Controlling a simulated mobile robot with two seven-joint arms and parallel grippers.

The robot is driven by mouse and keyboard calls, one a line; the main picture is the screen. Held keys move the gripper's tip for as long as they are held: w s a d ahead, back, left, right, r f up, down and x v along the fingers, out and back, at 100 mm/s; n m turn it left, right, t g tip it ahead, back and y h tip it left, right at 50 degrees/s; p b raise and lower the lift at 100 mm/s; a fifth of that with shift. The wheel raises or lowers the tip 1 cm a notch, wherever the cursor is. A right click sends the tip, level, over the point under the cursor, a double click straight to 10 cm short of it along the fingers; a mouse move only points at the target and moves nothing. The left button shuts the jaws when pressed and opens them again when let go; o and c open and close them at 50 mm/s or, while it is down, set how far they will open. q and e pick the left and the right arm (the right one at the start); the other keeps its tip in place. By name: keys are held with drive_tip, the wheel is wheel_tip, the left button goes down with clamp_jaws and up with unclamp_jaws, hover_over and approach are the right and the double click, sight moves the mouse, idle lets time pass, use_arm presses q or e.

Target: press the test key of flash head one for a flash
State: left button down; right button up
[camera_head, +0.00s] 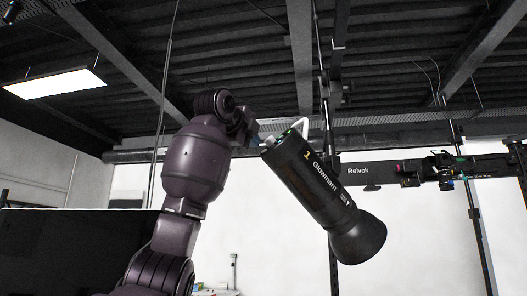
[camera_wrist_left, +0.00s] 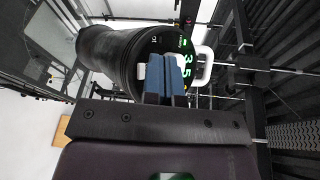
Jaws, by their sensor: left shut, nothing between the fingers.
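Flash head one (camera_head: 308,180) is a black cylinder marked "1" and "Glowmarn". It hangs tilted, its flared front pointing down and right, its back panel up and left. In the left wrist view the flash head (camera_wrist_left: 108,52) shows its round back panel with green lit digits (camera_wrist_left: 187,62) and a white handle (camera_wrist_left: 204,66). My left gripper (camera_head: 258,143) is shut and empty, its blue fingertips (camera_wrist_left: 165,72) in front of the panel. I cannot tell whether they touch it. They cover part of the panel, and I cannot make out the test key. My right gripper is not in view.
A dark horizontal rail (camera_head: 420,170) marked "Relvok" carries small devices to the right of the flash head. A thin vertical pole (camera_head: 332,110) stands close behind it. A large dark panel (camera_head: 60,250) is at lower left. A white backdrop lies behind.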

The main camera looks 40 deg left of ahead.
use_arm(q)
drive_tip(key=shift+w+f, duration=0.15)
drive_tip(key=shift+w+d+f, duration=0.1)
drive_tip(key=shift+w+f, duration=0.05)
drive_tip(key=shift+w+d+f, duration=0.1)
drive_tip(key=shift+w+f, duration=0.15)
drive_tip(key=shift+f, duration=0.05)
idle(1.1)
drive_tip(key=shift+r, duration=0.1)
drive_tip(key=shift+s+a+r+p, duration=0.2)
drive_tip(key=shift+s+r+p, duration=0.25)
drive_tip(key=shift+s, duration=0.05)
drive_tip(key=shift+r, duration=0.1)
drive_tip(key=s+r+p, duration=0.1)
drive_tip(key=s+a+r, duration=0.1)
drive_tip(key=s+r, duration=0.1)
drive_tip(key=shift+s+a+r+p, duration=0.1)
drive_tip(key=shift+s+a+p, duration=0.05)
drive_tip(key=shift+s+p, duration=0.2)
idle(0.3)
